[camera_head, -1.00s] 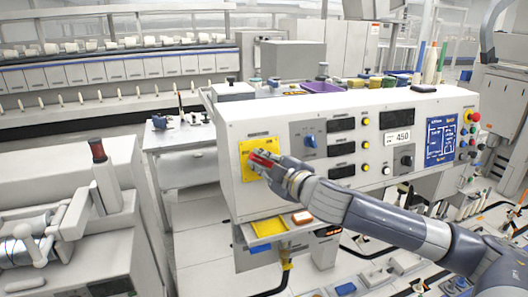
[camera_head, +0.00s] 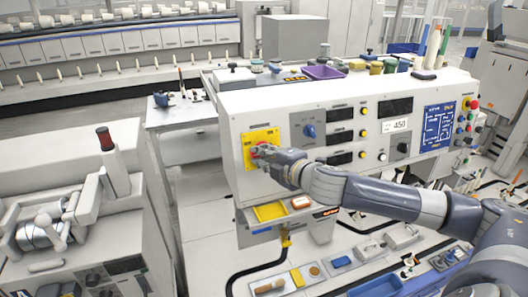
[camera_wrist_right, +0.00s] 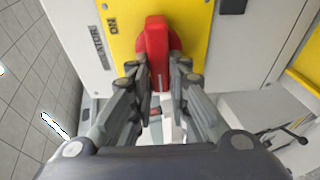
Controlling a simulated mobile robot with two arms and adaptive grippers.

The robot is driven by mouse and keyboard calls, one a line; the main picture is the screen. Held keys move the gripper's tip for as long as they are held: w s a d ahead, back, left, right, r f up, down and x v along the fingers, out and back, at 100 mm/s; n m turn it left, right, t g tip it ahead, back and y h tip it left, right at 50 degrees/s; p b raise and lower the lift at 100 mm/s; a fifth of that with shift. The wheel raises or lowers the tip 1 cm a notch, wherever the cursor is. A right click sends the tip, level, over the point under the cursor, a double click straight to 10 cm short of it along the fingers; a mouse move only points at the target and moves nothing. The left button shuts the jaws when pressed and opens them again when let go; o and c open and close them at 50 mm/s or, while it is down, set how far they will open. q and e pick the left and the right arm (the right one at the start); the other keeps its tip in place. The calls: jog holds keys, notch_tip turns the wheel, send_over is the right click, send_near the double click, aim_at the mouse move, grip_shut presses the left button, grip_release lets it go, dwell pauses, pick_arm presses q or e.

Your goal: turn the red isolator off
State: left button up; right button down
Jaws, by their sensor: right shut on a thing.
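The red isolator handle (camera_wrist_right: 157,45) sits on a yellow plate (camera_wrist_right: 200,22) at the left end of the control panel. In the wrist view its bar runs up and down between the two fingers, and the lettering beside it reads "ISOLATOR" and "ON", turned sideways. My right gripper (camera_wrist_right: 158,72) is shut on the handle, one finger on each side. In the head view the right gripper (camera_head: 264,154) hides most of the handle, and the yellow plate (camera_head: 262,136) shows above it. My left gripper is not in view.
The panel box (camera_head: 240,115) carries a blue knob (camera_head: 310,131), several yellow buttons and a red emergency stop (camera_head: 471,103) at the far right. A yellow tray (camera_head: 270,212) sits below the isolator.

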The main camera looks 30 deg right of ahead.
jog(key=shift+d+r, duration=0.1)
jog(key=c, duration=1.5)
grip_release()
jog(key=shift+w, duration=0.2)
jog(key=shift+v, duration=3.7)
